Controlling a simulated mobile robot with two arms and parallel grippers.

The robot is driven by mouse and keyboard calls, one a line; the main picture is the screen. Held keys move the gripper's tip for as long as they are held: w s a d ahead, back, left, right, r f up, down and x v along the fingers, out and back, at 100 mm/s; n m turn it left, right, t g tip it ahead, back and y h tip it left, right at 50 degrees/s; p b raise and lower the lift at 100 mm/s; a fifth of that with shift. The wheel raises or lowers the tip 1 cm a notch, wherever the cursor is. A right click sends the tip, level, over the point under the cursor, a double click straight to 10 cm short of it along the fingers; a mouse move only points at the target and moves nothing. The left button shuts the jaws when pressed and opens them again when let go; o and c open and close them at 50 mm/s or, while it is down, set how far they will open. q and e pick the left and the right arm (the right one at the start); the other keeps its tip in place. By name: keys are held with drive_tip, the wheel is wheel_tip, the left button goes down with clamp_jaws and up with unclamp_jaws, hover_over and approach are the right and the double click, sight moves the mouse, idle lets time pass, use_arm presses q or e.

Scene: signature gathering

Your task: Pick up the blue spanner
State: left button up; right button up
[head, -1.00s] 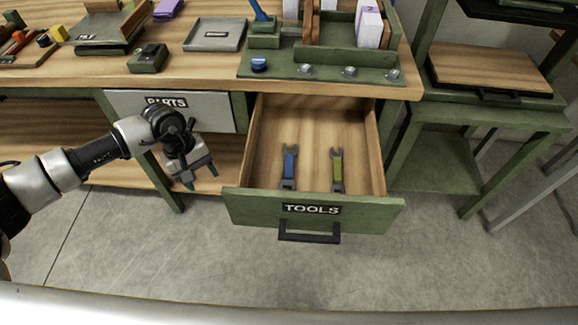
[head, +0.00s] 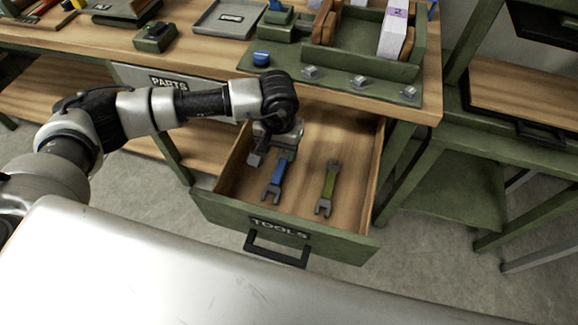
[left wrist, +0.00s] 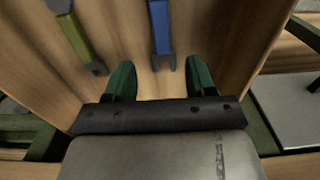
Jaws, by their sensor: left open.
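The blue spanner (head: 277,180) lies in the open TOOLS drawer (head: 345,246), with its far end hidden by my left gripper. My left gripper (head: 272,155) is over the drawer at that far end. In the left wrist view, its two green fingers (left wrist: 160,76) are spread apart and empty. The near end of the blue spanner (left wrist: 160,40) in that view shows in line with the gap between the fingertips. I cannot tell how high the fingers are above it. My right gripper is not in view.
A yellow-green spanner (head: 329,186) lies beside the blue one, to the right in the head view. The drawer's side walls stand close around both. The workbench top (head: 185,62) overhangs the back of the drawer. The closed PARTS drawer (head: 205,84) is to the left.

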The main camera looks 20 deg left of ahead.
sight(279, 170)
use_arm(q)
drive_tip(key=f, duration=0.3)
drive_tip(key=shift+s+a, duration=0.3)
drive_tip(key=shift+a, duration=0.1)
drive_tip(key=shift+d+f, duration=0.1)
drive_tip(key=shift+f, duration=0.25)
wheel_tip(279, 170, down, 4)
drive_tip(key=shift+d+r+p, duration=0.15)
drive_tip(key=shift+r+p, duration=0.05)
drive_tip(key=shift+p, duration=0.35)
drive_tip(key=shift+f, duration=0.6)
drive_tip(key=c, duration=1)
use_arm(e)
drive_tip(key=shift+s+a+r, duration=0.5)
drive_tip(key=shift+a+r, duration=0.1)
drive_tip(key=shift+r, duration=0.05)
use_arm(q)
drive_tip(key=shift+r, duration=0.1)
